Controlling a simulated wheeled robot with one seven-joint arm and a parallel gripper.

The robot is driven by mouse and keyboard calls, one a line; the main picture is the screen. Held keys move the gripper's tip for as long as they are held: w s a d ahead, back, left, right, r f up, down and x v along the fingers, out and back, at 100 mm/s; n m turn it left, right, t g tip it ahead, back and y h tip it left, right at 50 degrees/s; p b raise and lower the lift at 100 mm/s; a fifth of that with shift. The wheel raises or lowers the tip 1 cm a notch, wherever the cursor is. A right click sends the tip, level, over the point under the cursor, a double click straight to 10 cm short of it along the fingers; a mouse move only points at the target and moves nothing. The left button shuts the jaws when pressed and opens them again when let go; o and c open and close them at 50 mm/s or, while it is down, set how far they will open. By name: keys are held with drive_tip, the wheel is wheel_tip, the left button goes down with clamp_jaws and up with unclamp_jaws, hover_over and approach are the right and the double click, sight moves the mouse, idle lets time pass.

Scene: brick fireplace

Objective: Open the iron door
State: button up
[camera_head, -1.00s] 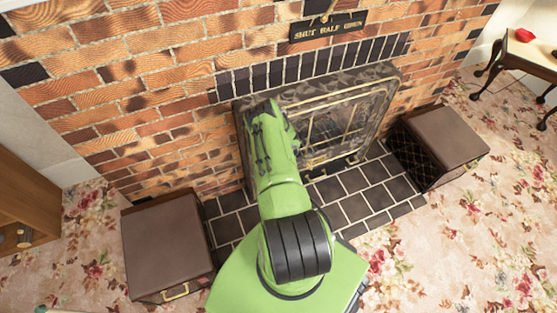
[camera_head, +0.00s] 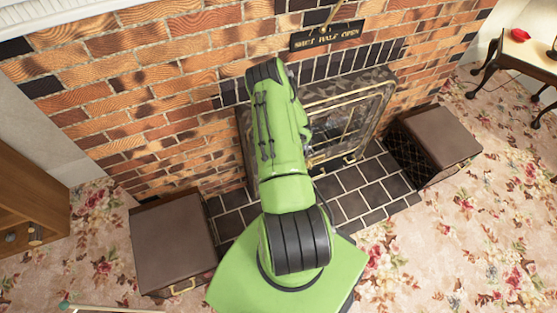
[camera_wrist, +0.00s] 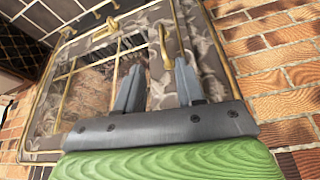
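The iron door is the brass-trimmed, gridded front of the fireplace (camera_head: 352,112), partly hidden behind my arm in the head view. In the wrist view the gridded door (camera_wrist: 88,85) fills the left and middle, with a mottled stone-like surround. A brass handle (camera_wrist: 165,48) stands just beyond my gripper (camera_wrist: 160,72), in line with the gap between its fingers. The fingers are apart and nothing shows held between them. Whether a finger touches the handle I cannot tell. Another brass handle (camera_wrist: 106,29) shows farther left. My gripper is hidden behind my arm in the head view.
A brown box (camera_head: 172,245) stands left of the dark tiled hearth (camera_head: 350,190), another brown box (camera_head: 440,135) right of it. A sign (camera_head: 327,36) with a brass lever hangs above on the brick wall. Floral carpet (camera_head: 460,235) is clear at the right.

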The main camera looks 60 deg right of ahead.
drive_tip(key=shift+w+d, duration=0.25)
drive_tip(key=shift+w, duration=0.15)
drive_tip(key=w+a+r+n+t+y+p, duration=0.1)
drive_tip(key=w+a+r, duration=0.3)
drive_tip(key=r, duration=0.5)
drive_tip(key=w+a+r+n+p, duration=0.15)
drive_tip(key=w+a+r, duration=0.25)
drive_tip(key=r, duration=0.6)
drive_tip(key=w+a+r+n+t+y, duration=0.1)
drive_tip(key=w+a+r, duration=0.35)
drive_tip(key=r, duration=0.45)
drive_tip(key=s+a+r+n+y+p, duration=0.1)
drive_tip(key=s+a+r+n, duration=0.1)
drive_tip(key=s+a+r, duration=0.5)
drive_tip(key=a+r+n+p, duration=0.1)
drive_tip(key=a+r, duration=0.4)
drive_tip(key=r, duration=0.5)
drive_tip(key=s+a+r+n, duration=0.1)
drive_tip(key=s+a+r, duration=0.1)
drive_tip(key=s, duration=0.4)
drive_tip(key=s+a+r+n, duration=0.1)
drive_tip(key=s+a+r, duration=0.2)
drive_tip(key=s, duration=0.4)
drive_tip(key=shift+a+r+p, duration=0.15)
drive_tip(key=shift+r+p, duration=0.15)
drive_tip(key=shift+p, duration=0.1)
